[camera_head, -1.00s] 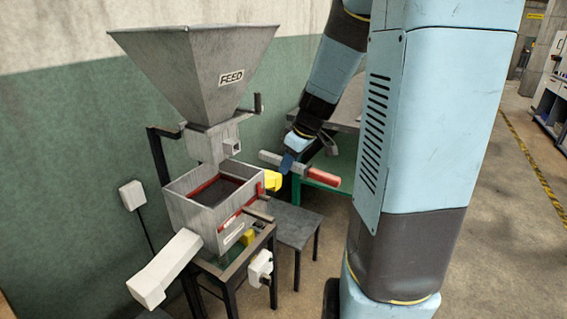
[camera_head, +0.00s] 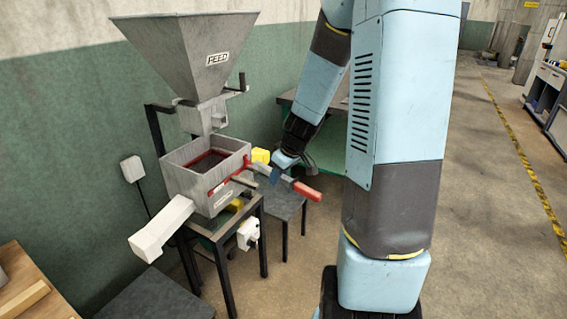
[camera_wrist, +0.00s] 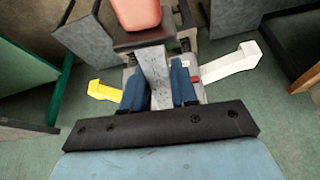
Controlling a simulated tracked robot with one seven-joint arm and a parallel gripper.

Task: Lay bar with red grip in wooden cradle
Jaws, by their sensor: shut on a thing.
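The bar with the red grip (camera_head: 306,190) is held in my gripper (camera_head: 279,173), in front of the grey machine. Its red end points right and its grey end points left toward the machine. In the wrist view the grey bar (camera_wrist: 155,72) runs between the two blue fingers of my gripper (camera_wrist: 160,88), with the red grip (camera_wrist: 137,14) at the top. The fingers are shut on the bar's metal part. At the lower left edge of the head view a wooden thing (camera_head: 28,297) shows in part; I cannot tell whether it is the cradle.
The grey machine has a FEED hopper (camera_head: 184,60), an open box (camera_head: 190,183), a yellow part (camera_head: 261,155) and a white chute (camera_head: 160,229). A dark stool (camera_head: 284,203) stands beside it. A low dark surface (camera_head: 155,297) is at the bottom. Open floor lies to the right.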

